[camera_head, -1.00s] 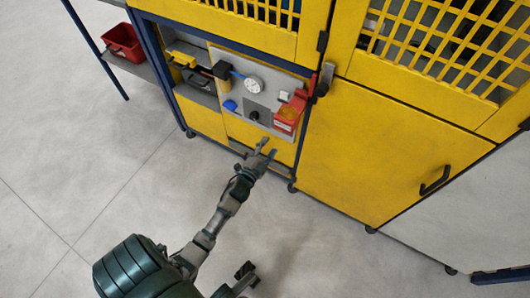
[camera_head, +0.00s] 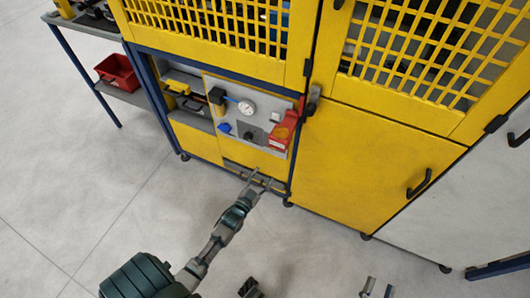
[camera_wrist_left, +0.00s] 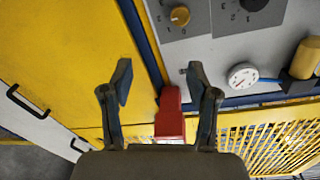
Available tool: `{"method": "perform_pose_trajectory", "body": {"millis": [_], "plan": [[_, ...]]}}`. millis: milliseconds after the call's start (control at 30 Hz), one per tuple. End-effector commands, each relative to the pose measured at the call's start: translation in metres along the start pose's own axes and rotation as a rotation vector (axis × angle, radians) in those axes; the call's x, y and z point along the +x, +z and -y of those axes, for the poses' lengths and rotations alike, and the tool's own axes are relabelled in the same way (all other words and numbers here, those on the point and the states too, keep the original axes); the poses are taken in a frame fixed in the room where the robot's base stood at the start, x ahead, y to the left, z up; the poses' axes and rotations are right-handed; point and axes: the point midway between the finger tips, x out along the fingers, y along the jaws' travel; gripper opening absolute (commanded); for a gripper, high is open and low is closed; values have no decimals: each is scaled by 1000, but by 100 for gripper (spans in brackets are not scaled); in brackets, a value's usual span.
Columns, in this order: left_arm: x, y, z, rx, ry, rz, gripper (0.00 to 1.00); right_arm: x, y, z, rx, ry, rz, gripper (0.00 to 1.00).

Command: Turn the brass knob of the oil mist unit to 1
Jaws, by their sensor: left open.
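The brass knob (camera_wrist_left: 180,16) sits on a dark plate with printed numbers on the grey panel (camera_wrist_left: 222,50), at the top of the left wrist view. Its pointer setting is too small to read. My left gripper (camera_head: 258,183) is below the panel in the head view, empty, with fingers spread. In the left wrist view the left gripper (camera_wrist_left: 160,82) is open, its fingertips apart from the knob. My right gripper (camera_head: 378,289) shows only as two separated fingertips at the bottom edge.
A black knob (camera_wrist_left: 254,3) sits beside the brass one. A white gauge (camera_wrist_left: 242,76) with a blue tube and a red box (camera_wrist_left: 170,115) are close by. In the head view a yellow door (camera_head: 365,165) is right of the panel. The floor in front is free.

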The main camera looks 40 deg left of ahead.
Motion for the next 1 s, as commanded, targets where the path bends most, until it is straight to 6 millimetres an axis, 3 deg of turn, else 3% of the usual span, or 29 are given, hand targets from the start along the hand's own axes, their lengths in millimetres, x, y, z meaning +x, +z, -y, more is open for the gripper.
{"method": "perform_pose_trajectory", "body": {"millis": [33, 200, 433, 667, 1000], "plan": [[-4, -10, 5, -104, -6, -6, 60, 2, 5, -2, -11, 5, 113, 40], [-20, 1, 14, -395, -53, 15, 60, -21, 53, -12, -26, 25, 469, 40], [-26, 14, 18, -531, -91, 36, 60, -40, 78, -17, -30, 37, 634, 40], [9, 20, 20, -531, -92, 37, 60, -26, 67, -12, -24, 26, 497, 40], [90, 26, 26, -530, -91, 38, 60, -2, 18, -2, -4, 4, 95, 40]]}}
